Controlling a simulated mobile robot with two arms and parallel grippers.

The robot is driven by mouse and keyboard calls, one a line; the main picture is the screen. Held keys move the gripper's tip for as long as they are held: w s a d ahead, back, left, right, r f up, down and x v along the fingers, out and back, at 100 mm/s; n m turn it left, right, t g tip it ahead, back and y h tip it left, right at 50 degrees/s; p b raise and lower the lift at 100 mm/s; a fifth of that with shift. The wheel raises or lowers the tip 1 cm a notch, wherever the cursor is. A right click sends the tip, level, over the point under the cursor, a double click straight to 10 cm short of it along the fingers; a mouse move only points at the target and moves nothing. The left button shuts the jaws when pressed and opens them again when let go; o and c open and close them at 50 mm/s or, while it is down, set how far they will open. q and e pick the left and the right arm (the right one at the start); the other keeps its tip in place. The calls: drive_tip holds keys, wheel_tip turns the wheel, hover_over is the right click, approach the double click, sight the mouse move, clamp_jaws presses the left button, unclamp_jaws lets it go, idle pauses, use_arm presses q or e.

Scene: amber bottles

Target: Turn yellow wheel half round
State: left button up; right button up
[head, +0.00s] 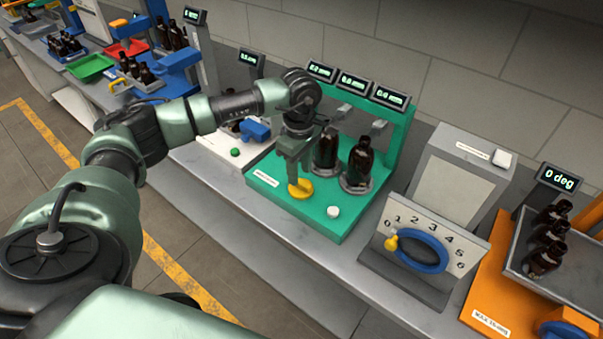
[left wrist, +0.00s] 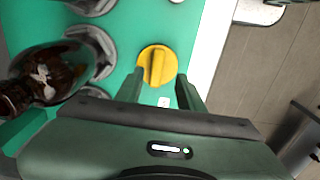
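The yellow wheel (head: 301,190) is a small round knob with a raised grip bar, on the front of the green station (head: 318,216). In the left wrist view the yellow wheel (left wrist: 157,66) lies just beyond my fingertips, its bar pointing roughly up and down the picture. My left gripper (head: 294,182) points down over it in the head view and hides part of it. In the left wrist view my left gripper (left wrist: 160,84) is open, with one finger to each side of the wheel's line. Contact with the wheel cannot be told. My right gripper is not in view.
Amber bottles (head: 359,162) stand in round holders behind the wheel, below several displays (head: 354,83). A white button (head: 333,212) sits to the right on the green station. A numbered dial panel with a blue ring (head: 420,249) stands further right, then an orange station (head: 489,285).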

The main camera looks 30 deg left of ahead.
sight(301, 182)
use_arm(q)
drive_tip(key=f, duration=0.2)
drive_tip(key=shift+w+f+p, duration=0.2)
drive_tip(key=shift+f+p, duration=0.1)
drive_tip(key=shift+p, duration=0.05)
drive_tip(key=shift+f, duration=0.6)
drive_tip(key=shift+w, duration=0.1)
clamp_jaws()
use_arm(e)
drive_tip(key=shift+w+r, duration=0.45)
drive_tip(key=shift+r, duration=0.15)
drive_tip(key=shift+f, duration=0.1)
